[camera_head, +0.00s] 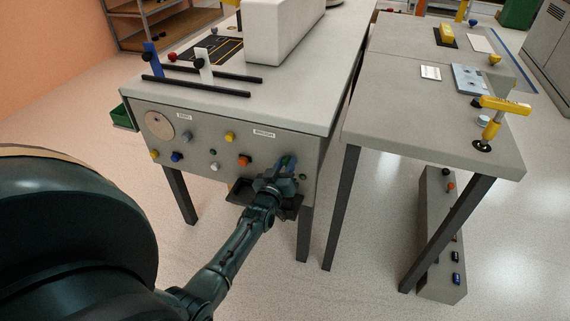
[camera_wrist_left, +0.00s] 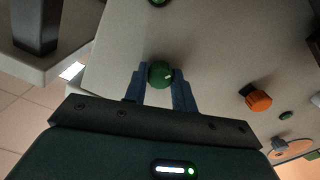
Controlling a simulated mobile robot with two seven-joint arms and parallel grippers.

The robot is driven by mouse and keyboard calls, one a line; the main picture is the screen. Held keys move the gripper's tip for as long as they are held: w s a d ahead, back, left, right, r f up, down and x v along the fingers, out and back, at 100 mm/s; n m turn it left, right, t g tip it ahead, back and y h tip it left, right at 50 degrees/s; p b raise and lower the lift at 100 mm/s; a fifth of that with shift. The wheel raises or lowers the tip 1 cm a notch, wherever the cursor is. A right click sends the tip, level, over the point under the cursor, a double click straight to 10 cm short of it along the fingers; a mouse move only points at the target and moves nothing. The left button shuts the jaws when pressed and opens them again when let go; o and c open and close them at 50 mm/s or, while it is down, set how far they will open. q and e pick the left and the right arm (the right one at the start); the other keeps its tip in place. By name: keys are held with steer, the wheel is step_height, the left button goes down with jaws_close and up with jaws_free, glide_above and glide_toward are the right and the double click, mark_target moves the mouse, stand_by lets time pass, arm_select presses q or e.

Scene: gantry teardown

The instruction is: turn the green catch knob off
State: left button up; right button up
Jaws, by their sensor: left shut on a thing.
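The green catch knob (camera_wrist_left: 160,74) is round with a light mark on its face, on the grey front panel (camera_wrist_left: 215,50) of the bench. In the left wrist view my left gripper (camera_wrist_left: 159,78) has its two blue fingers on either side of the knob, shut on it. In the head view the left gripper (camera_head: 285,165) is at the right part of the bench's front panel (camera_head: 205,145). There the fingers and wrist mostly cover the knob. My right gripper is in neither view.
An orange knob (camera_head: 244,161) sits left of my gripper in the head view, and a small dark green knob (camera_head: 302,177) sits to its right. A black tray (camera_head: 245,192) lies below the panel. A second table (camera_head: 400,130) stands to the right across a narrow gap.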

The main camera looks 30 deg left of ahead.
arm_select(q)
steer(key=n, duration=0.3)
steer(key=shift+n, duration=0.9)
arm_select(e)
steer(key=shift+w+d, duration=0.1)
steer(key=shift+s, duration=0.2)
arm_select(q)
steer(key=o, duration=1)
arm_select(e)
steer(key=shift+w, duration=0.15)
arm_select(q)
steer(key=shift+s, duration=0.25)
steer(key=p+v, duration=0.2)
steer(key=v, duration=1)
steer(key=shift+s, duration=0.3)
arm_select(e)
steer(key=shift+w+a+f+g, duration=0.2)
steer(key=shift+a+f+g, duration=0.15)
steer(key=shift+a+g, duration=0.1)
